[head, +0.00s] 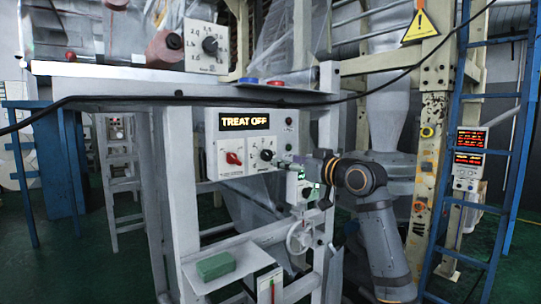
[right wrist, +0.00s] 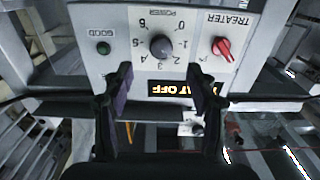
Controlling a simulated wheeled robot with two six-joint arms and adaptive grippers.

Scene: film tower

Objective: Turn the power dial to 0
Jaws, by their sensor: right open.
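The power dial (head: 266,155) is a dark round knob on a pale panel, under a lit TREAT OFF display (head: 244,121). In the right wrist view, upside down, the power dial (right wrist: 161,46) has numbers around it and POWER printed beside it. I cannot read its pointer clearly. My right gripper (head: 284,158) reaches in from the right, just right of the dial. In the right wrist view my right gripper (right wrist: 160,84) is open and empty. Its two dark fingers stand apart, with the dial ahead of the gap, seemingly not touched. My left gripper is out of view.
A red treater switch (head: 233,158) sits left of the dial; a green GOOD lamp (right wrist: 103,48) is on its other side. Another dial box (head: 207,46) stands above. A green block (head: 215,265) lies on a lower shelf. A blue ladder (head: 490,150) stands right.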

